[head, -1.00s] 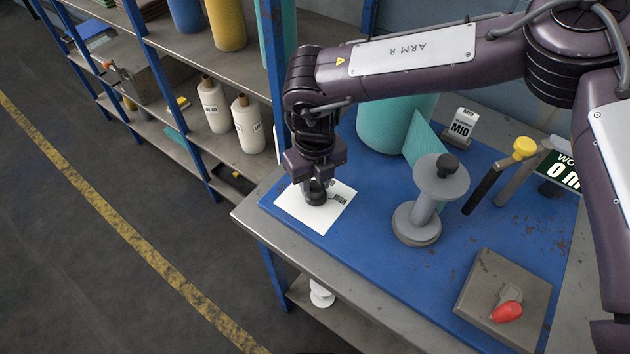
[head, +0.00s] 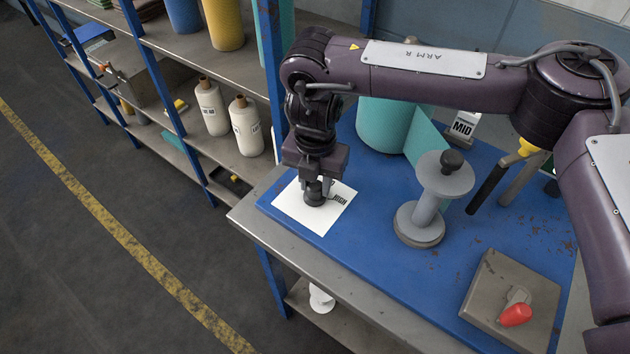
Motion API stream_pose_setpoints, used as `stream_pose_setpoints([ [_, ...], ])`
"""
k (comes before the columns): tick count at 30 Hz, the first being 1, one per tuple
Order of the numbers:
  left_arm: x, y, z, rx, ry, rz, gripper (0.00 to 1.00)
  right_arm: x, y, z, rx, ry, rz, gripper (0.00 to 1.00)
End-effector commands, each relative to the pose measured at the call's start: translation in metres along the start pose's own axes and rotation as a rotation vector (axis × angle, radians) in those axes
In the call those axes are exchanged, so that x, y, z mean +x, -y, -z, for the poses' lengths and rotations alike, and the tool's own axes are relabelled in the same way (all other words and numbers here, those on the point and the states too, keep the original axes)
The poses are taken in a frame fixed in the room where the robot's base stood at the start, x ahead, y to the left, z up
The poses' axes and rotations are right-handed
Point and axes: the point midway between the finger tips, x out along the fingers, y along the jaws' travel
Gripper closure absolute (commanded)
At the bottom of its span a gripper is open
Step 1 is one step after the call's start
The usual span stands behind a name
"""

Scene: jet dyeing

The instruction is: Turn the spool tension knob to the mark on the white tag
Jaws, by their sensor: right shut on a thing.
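A round dark tension knob (head: 314,199) sits on a white printed sheet (head: 297,213) at the left end of the blue tabletop. The word HIGH shows on the sheet's right side; the rest of its print is hidden by my gripper. My right gripper (head: 318,190) points down and is shut on the knob. The knob's pointer cannot be made out. A white tag (head: 464,126) reading MID stands at the back of the table, partly behind my arm. A grey spool (head: 427,208) with a black top stands right of the sheet. My left gripper is out of view.
A teal roll (head: 384,125) stands behind the knob. A grey box (head: 510,300) with a red-handled lever (head: 515,315) is at the front right. Shelves with rolls and white bottles (head: 247,127) stand at the left.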

Motion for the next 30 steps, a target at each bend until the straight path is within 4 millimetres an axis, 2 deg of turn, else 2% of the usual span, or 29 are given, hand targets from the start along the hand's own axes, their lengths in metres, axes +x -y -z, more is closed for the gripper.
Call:
stream_pose_setpoints([
  [10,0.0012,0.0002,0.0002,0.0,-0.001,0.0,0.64,-0.002,-0.0003,-0.0016,0.122,0.004,-0.003,0.92],
  [25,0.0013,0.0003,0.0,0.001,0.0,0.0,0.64,-0.0026,-0.0007,-0.0016,0.137,0.005,-0.005,0.92],
  [26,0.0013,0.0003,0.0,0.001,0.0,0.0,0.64,-0.0026,-0.0007,-0.0017,0.137,0.005,-0.005,0.67],
  [30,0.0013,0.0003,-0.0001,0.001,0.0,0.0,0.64,-0.002,-0.0005,-0.0012,0.136,0.004,-0.004,0.49],
])
